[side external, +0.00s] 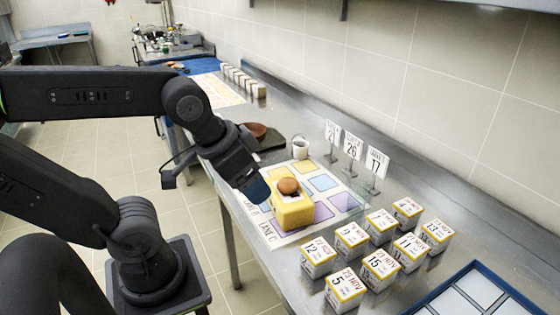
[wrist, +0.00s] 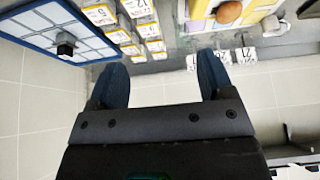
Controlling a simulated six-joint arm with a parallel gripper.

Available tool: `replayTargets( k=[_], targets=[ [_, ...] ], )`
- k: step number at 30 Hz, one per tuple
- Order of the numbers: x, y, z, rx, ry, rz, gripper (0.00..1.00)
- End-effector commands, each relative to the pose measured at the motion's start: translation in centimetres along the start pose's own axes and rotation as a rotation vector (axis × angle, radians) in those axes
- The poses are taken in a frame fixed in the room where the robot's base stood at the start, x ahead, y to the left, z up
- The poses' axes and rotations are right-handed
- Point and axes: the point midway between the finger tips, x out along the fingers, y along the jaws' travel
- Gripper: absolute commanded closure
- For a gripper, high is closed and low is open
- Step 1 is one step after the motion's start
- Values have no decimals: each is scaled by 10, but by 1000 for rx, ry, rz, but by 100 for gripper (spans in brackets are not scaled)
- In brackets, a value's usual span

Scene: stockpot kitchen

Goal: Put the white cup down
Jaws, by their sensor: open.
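The white cup (side external: 301,149) stands upright on the steel counter, behind the mat with coloured squares (side external: 325,182) in the side view. My gripper (side external: 256,191) is in front and to the left of the cup, apart from it, beside the yellow block. In the wrist view my gripper (wrist: 160,75) has its two blue fingers spread wide with nothing between them.
A yellow block (side external: 293,212) with a brown round piece (side external: 288,186) on top sits on the mat, close to my gripper. Number signs (side external: 352,145) stand behind. Several dated boxes (side external: 380,264) and a blue-rimmed tray (side external: 437,290) are at the right.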

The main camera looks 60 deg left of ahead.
Motion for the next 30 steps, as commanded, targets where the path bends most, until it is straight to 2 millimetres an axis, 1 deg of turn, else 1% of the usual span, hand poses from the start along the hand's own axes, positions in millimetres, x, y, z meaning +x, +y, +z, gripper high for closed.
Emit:
replayTargets(
  k=[8,11,14,15,17,18,20,21,23,24,26,27,29,30],
  targets=[
    [0,0,-3,3,1,-1,26],
    [-1,-5,-17,49,-10,-15,26],
    [0,-16,-46,158,-37,-43,26],
    [1,-22,-62,218,-51,-57,26],
    [5,-34,-86,314,-78,-77,26],
    [9,-43,-102,381,-99,-90,26],
    [16,-57,-126,481,-130,-105,26],
    [23,-67,-141,546,-153,-114,26],
    [34,-83,-162,645,-189,-123,26],
    [42,-95,-175,709,-214,-128,26],
    [56,-113,-193,806,-254,-130,26],
    [67,-126,-205,871,-280,-130,26],
    [83,-146,-220,966,-322,-125,26],
    [95,-160,-229,1028,-351,-119,26]
  ],
)
